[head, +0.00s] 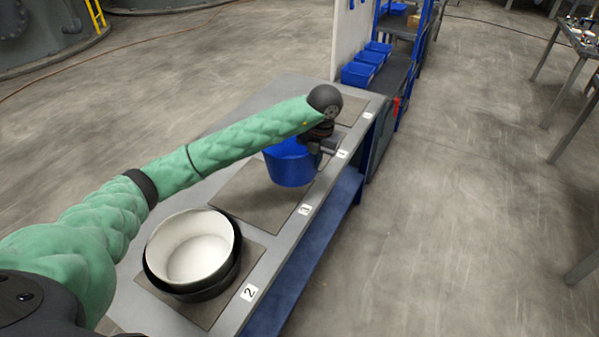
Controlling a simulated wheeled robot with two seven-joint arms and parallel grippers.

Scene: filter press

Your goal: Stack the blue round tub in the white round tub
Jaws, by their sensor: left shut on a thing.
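The blue round tub (289,166) is at the mat marked 3, partly hidden behind my left arm and wrist. My left gripper (318,158) is shut on the blue tub at its right side. I cannot tell whether the tub touches the mat or hangs just above it. The white round tub (198,252) sits inside a black round tub (232,283) on the mat marked 2, nearer to me and to the left. The white tub is open at the top, looks empty and leans slightly. My right gripper is not in view.
The grey bench (230,317) runs away from me, with numbered mats along it. The mat marked 3 (238,207) is bare beside the blue tub. A shelf rack with small blue bins (358,73) and a pale panel stand at the far end. Open floor lies to the right.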

